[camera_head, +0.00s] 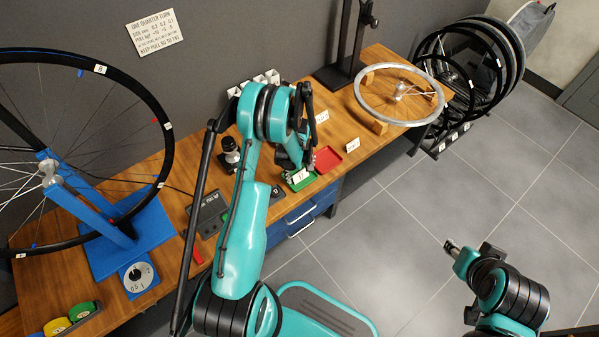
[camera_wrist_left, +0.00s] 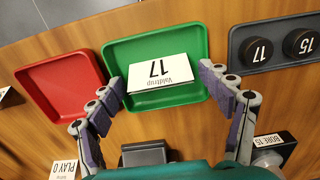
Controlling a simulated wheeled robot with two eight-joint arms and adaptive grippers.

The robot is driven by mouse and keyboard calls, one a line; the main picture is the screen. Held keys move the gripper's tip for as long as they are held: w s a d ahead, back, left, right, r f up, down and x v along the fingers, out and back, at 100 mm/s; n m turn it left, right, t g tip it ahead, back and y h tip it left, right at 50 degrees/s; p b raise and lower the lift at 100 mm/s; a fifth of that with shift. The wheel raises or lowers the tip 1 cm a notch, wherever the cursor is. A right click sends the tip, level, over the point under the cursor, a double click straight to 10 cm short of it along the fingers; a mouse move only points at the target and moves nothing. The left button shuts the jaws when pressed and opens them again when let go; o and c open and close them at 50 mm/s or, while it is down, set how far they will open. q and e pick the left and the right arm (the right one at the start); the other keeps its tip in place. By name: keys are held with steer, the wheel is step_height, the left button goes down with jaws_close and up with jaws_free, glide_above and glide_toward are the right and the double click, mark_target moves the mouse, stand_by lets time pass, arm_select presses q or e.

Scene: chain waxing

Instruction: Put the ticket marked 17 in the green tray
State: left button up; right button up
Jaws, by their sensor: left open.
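The white ticket marked 17 (camera_wrist_left: 158,72) lies in the green tray (camera_wrist_left: 185,35) in the left wrist view, its print upside down. In the head view the ticket (camera_head: 299,176) and the green tray (camera_head: 305,184) show just below my left gripper (camera_head: 300,166). In the left wrist view my left gripper (camera_wrist_left: 160,82) is open, its fingers on both sides of the ticket with a small gap at each side. My right gripper (camera_head: 454,248) is over the floor at the right; its jaws are too small to read.
A red tray (camera_wrist_left: 62,88) is beside the green one. A dark holder (camera_wrist_left: 275,50) with round pieces marked 17 and 15 is on the other side. A wheel (camera_head: 366,98) lies farther along the bench.

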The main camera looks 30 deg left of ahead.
arm_select(q)
steer(key=shift+r, duration=0.1)
steer(key=s+d+r+m+t+p, duration=0.1)
steer(key=s+d+r+m+p, duration=0.15)
steer(key=r, duration=0.75)
steer(key=s+d+r+m+t+p, duration=0.1)
steer(key=d+r+m, duration=0.15)
steer(key=r, duration=0.75)
steer(key=s+d+r+m+t+p, duration=0.1)
steer(key=s+d+r, duration=0.15)
steer(key=r, duration=0.85)
steer(key=s+d+r+m+t, duration=0.2)
steer(key=s+d+r+m, duration=0.1)
steer(key=s, duration=0.3)
steer(key=s+d+r+m+t, duration=0.2)
steer(key=s+d+r+m, duration=0.1)
steer(key=s, duration=0.4)
steer(key=shift+d+r+m, duration=0.2)
steer(key=shift+d+m, duration=0.6)
steer(key=shift+d, duration=0.2)
